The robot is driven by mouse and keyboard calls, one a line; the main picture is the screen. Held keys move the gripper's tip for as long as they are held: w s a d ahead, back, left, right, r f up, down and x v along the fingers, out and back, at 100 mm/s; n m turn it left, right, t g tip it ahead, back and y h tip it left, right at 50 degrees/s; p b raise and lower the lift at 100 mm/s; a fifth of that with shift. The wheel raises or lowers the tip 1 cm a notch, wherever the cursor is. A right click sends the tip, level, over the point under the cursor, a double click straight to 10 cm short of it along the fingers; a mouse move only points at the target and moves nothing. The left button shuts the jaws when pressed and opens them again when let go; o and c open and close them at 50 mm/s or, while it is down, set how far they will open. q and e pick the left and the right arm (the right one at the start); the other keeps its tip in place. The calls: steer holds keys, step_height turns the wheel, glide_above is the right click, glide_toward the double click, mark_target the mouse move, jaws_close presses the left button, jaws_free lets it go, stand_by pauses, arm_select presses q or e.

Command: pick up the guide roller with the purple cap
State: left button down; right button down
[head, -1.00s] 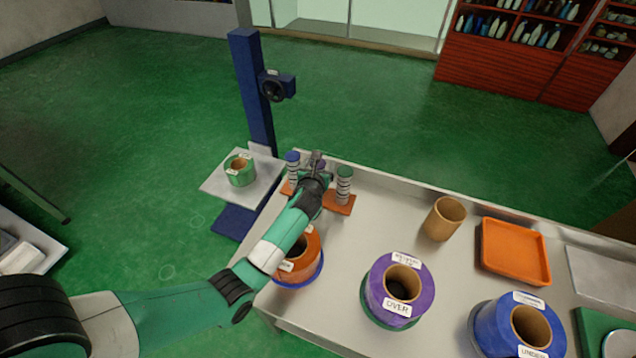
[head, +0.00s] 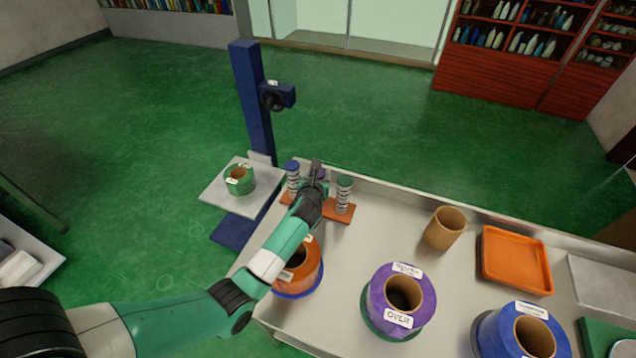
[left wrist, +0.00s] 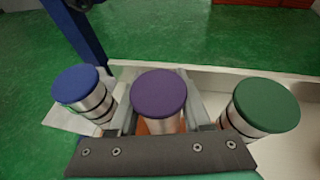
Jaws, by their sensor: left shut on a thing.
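The guide roller with the purple cap (left wrist: 159,94) stands between the other two rollers in the left wrist view. My left gripper (left wrist: 160,115) is shut on it, one finger on each side. In the head view my left gripper (head: 315,175) mostly hides this roller, with a bit of purple cap showing. The blue-capped roller (head: 292,176) stands to its left and the green-capped roller (head: 343,194) to its right, on an orange base (head: 341,212). I cannot tell whether the purple roller still touches the base. My right gripper is not in view.
An orange roll (head: 301,272), a purple roll (head: 378,297), a blue roll (head: 496,329), a cardboard core (head: 445,228) and an orange tray (head: 515,259) are on the table. A green roll (head: 240,180) sits on the blue stand's plate (head: 232,201) at the left.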

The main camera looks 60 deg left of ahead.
arm_select(q)
steer(key=shift+r, duration=0.1)
steer(key=s+d+r+p, duration=0.8)
steer(key=d+r+p, duration=0.2)
steer(key=d+r, duration=0.1)
steer(key=shift+d+r, duration=0.3)
steer(key=shift+r, duration=0.6)
steer(key=shift+w, duration=0.1)
